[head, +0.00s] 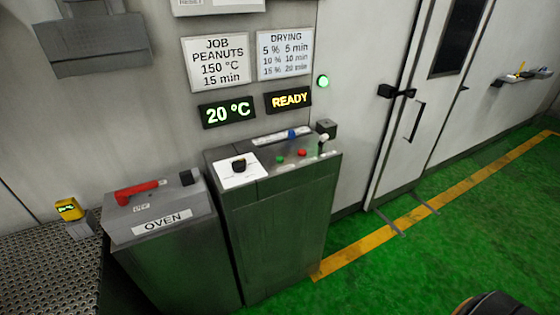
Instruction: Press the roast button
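A grey metal control cabinet (275,225) stands against the wall, with controls on its sloped top. The top carries a green button (280,159), a red button (302,153), a blue button (291,134) and a black knob (238,166) on a white plate. A small light-tipped lever or switch (322,143) is at the right end. The labels there are too small to read, so I cannot tell which is the roast button. Neither gripper is in view.
Displays above read 20 °C (228,112) and READY (289,99); a green lamp (323,81) is lit. A JOB sign (217,62) reads peanuts, 150 °C, 15 min. An OVEN cabinet (165,255) with a red handle adjoins left. Green floor (460,235) is clear at right.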

